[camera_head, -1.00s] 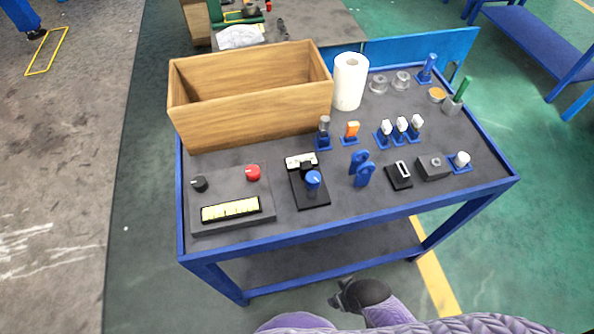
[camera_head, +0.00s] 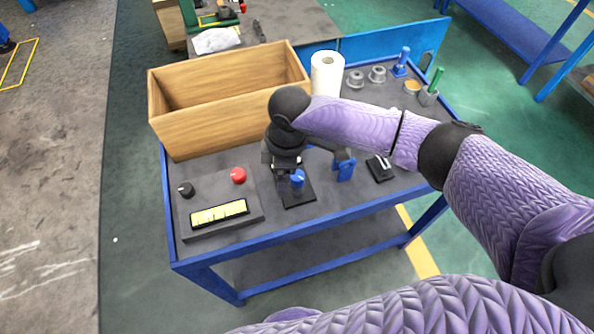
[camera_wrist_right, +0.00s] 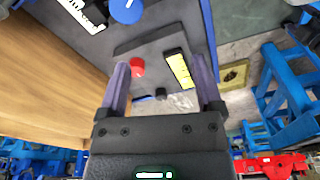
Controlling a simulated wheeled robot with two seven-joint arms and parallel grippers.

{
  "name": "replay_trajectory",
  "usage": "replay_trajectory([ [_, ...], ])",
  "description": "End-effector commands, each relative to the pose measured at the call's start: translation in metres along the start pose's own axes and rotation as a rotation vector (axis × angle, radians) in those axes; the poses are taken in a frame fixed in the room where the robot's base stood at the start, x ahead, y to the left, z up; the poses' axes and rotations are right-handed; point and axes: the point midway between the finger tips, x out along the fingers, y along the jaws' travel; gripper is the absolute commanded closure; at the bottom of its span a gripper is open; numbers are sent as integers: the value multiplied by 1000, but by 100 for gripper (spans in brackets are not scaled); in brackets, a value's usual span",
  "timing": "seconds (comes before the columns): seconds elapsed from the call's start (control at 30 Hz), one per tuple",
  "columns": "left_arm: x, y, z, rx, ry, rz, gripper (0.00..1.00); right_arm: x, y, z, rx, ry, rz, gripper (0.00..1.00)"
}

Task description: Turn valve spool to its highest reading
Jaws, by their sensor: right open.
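The valve spool appears to be the blue knob (camera_head: 298,180) on a black base plate (camera_head: 299,197) near the middle of the cart. In the right wrist view, the blue knob (camera_wrist_right: 126,9) is at the top edge, beside a white scale plate (camera_wrist_right: 82,15) whose marks are too small to read. My right gripper (camera_head: 283,155) is above and just behind the knob in the head view, with its fingertips hard to make out. The right wrist view shows its fingers (camera_wrist_right: 163,78) apart and empty. My left gripper is not in view.
A grey panel (camera_head: 245,218) with a red knob (camera_head: 238,175), a black knob (camera_head: 186,190) and a yellow strip (camera_head: 219,213) stands left of the valve. A wooden box (camera_head: 215,128) and paper roll (camera_head: 327,78) are behind. My right arm covers several cart items.

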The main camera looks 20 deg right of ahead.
Motion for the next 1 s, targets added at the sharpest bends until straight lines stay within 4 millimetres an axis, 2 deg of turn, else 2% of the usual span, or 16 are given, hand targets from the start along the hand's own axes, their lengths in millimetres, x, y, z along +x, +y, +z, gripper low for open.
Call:
replay_trajectory([
  [0.03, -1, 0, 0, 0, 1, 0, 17, -16, 14, 10, -16, -43, 12, 16],
  [0.07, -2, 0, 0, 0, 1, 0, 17, -23, 20, 14, -23, -64, 12, 16],
  [0.17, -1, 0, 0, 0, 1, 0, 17, -35, 28, 25, -34, -105, 5, 16],
  [0.27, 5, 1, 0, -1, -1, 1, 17, -23, 29, 28, -36, -112, 0, 16],
  [0.5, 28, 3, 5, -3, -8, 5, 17, 37, 29, 34, -34, -111, -1, 16],
  [0.6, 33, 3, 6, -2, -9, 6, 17, 53, 29, 36, -34, -110, 0, 16],
  [0.73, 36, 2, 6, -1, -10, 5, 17, 62, 30, 36, -35, -109, 2, 16],
  [0.97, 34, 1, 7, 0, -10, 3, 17, 61, 30, 36, -35, -108, 3, 16],
  [1.0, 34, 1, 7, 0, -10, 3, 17, 61, 30, 36, -35, -108, 3, 22],
])
